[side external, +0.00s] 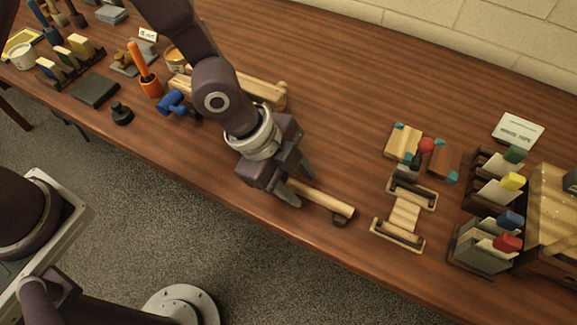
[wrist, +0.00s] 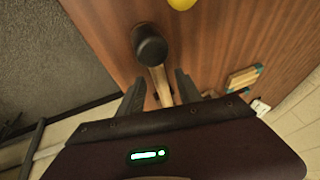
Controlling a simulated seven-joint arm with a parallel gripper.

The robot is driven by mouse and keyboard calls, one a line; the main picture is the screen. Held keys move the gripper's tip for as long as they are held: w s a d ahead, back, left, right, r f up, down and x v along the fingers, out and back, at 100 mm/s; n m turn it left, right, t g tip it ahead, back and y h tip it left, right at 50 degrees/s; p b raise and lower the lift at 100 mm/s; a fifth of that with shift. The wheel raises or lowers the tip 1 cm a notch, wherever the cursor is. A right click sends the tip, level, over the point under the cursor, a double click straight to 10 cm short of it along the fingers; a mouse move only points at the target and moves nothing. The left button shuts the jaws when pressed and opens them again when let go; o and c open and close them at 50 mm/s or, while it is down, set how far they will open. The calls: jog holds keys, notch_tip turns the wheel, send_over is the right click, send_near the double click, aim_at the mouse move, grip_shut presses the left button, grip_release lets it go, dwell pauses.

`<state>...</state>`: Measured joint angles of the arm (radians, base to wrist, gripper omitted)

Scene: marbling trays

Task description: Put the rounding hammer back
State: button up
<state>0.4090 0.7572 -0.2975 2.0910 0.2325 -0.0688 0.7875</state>
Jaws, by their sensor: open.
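The rounding hammer (wrist: 150,46) shows a round dark head and a pale wooden handle in the wrist view. Its handle (side external: 330,202) also shows in the side view, low over the front of the table, running out to the lower right of my gripper. My gripper (side external: 297,186) points down over the handle and hides the head there. In the wrist view my gripper (wrist: 160,82) is open, with one finger on each side of the handle. I cannot tell whether either finger touches it. A small dark piece (side external: 340,222) sits under the handle's free end.
Right of my gripper stand a low wooden frame (side external: 405,215), teal-cornered blocks (side external: 403,142) and a rack with coloured knobs (side external: 490,195). The table's front edge is close.

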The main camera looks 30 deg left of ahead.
jog(key=v, duration=1.1)
jog(key=s+a+r+n+t+y, duration=0.15)
jog(key=a+r+n, duration=0.25)
jog(key=a, duration=0.4)
jog(key=a+r+n+t+y, duration=0.1)
jog(key=a+r+n+y, duration=0.1)
jog(key=a+r+n, duration=0.4)
jog(key=s+a+r+n, duration=0.4)
jog(key=s+a+n, duration=0.4)
jog(key=s, duration=0.3)
jog(key=shift+a+t+y, duration=0.45)
jog(key=shift+a, duration=0.4)
